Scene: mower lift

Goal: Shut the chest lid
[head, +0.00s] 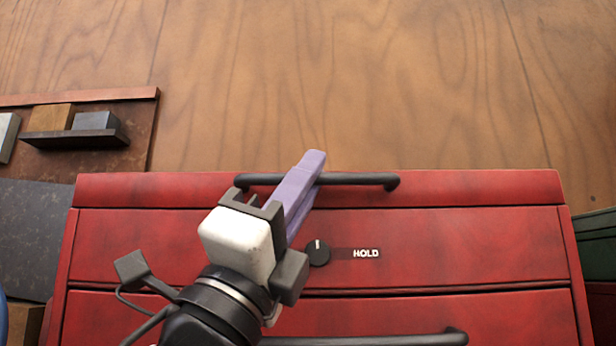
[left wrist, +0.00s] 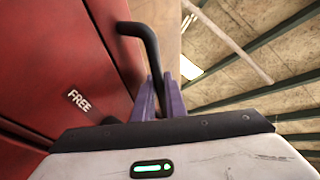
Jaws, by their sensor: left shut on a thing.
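The red chest (head: 450,240) fills the lower part of the head view. Its top red strip, which looks like the lid's front (head: 480,188), carries a black bar handle (head: 355,180). My left gripper (head: 312,163) reaches from below, its purple fingers crossing the handle left of its middle. In the left wrist view the handle (left wrist: 145,42) runs down between the purple fingers (left wrist: 162,98), which are shut on it. How far the lid stands open cannot be told. My right gripper is out of view.
A black knob (head: 318,252) sits beside the word HOLD on the chest front; FREE (left wrist: 79,101) is printed there too. A lower black handle (head: 400,339) is near my arm. A ledge with several blocks (head: 50,118) lies left.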

